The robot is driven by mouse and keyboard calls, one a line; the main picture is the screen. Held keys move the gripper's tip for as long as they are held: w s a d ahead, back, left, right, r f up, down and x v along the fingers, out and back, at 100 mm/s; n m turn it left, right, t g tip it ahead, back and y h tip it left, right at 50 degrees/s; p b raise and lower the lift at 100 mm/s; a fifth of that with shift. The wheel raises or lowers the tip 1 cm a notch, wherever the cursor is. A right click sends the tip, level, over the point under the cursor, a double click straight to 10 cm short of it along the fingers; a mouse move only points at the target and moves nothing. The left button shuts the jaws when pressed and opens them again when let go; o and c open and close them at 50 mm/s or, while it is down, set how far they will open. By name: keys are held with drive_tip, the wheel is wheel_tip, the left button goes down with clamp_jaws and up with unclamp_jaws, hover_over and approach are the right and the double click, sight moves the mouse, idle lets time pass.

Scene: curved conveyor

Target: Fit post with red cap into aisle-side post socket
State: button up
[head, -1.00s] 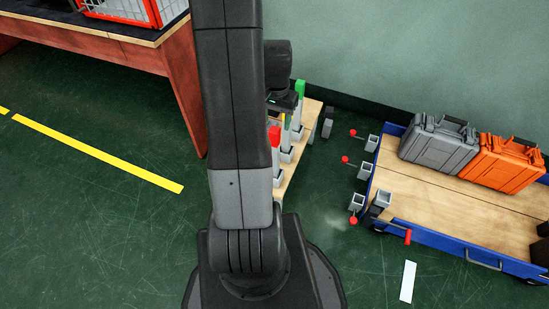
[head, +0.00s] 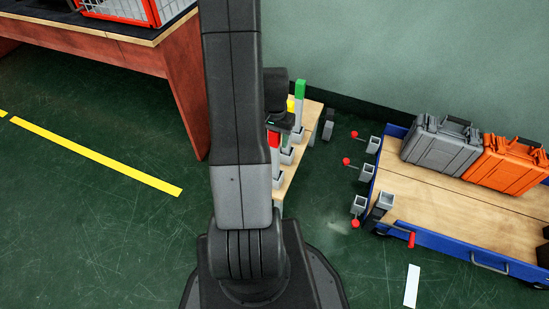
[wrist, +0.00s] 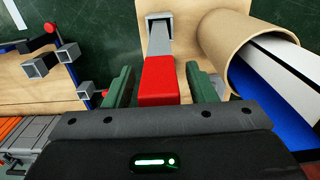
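The post with the red cap (head: 273,139) stands in a holder on a wooden stand, partly hidden behind my arm. In the wrist view the red cap (wrist: 159,82) lies between the two green fingers of my gripper (wrist: 159,68), with a narrow gap on each side. My gripper is open around it. In the head view my gripper (head: 285,121) is mostly hidden by my arm. Grey sockets (head: 367,173) with red knobs line the left side of the blue cart (head: 452,255). A darker socket (head: 384,203) sits at the cart's near left corner. All look empty.
Posts with yellow (head: 291,106) and green (head: 300,90) caps stand farther back on the stand. A grey case (head: 440,145) and an orange case (head: 508,163) lie on the cart. A cardboard tube (wrist: 232,45) is right of the post.

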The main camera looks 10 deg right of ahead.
clamp_jaws()
drive_tip(key=shift+r, duration=0.1)
